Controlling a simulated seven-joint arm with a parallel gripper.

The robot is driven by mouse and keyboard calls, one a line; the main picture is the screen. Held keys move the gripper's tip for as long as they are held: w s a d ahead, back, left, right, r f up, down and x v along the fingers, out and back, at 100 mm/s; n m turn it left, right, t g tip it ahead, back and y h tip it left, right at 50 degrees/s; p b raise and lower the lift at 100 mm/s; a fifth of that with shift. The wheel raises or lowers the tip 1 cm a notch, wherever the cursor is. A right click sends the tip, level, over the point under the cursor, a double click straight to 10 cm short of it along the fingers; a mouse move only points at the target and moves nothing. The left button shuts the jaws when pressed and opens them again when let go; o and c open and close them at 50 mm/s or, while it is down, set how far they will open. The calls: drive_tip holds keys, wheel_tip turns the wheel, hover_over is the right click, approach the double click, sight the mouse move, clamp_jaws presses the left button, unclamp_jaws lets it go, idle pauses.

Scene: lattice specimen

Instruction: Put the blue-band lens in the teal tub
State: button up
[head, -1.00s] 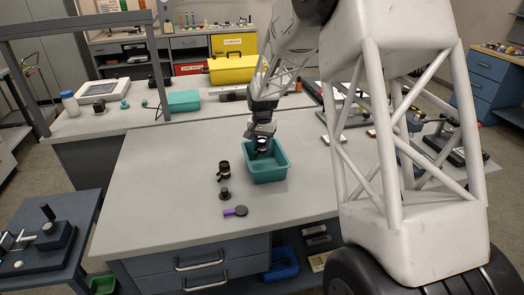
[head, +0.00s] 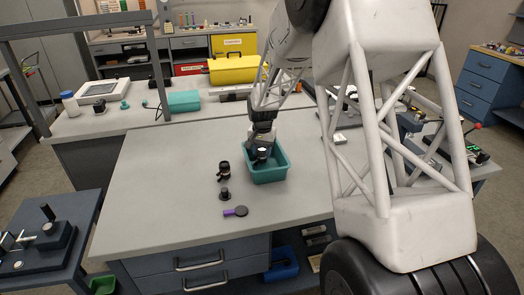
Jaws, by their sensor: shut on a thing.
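The teal tub (head: 270,177) stands on the grey bench in the head view, to the left of my arm. My gripper (head: 261,154) points down into the tub's open top, near its left and back side. It is shut on a small dark lens (head: 262,151) with a pale top. The lens is within the tub's outline, at about rim height or a little below. I cannot make out a blue band on it, or whether it touches the tub floor. The jaws partly hide the lens and the tub's inside.
A black lens-like piece (head: 223,171), a smaller dark piece (head: 224,193) and a purple-handled round tool (head: 236,211) stand or lie left of the tub. A teal box (head: 184,101) and yellow case (head: 235,69) are farther back. The bench's left side is clear.

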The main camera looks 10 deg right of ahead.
sight(262, 148)
drive_tip(key=shift+f, duration=0.1)
drive_tip(key=o, duration=1)
wheel_tip(262, 148, up, 12)
idle(0.6)
drive_tip(key=shift+r, duration=0.2)
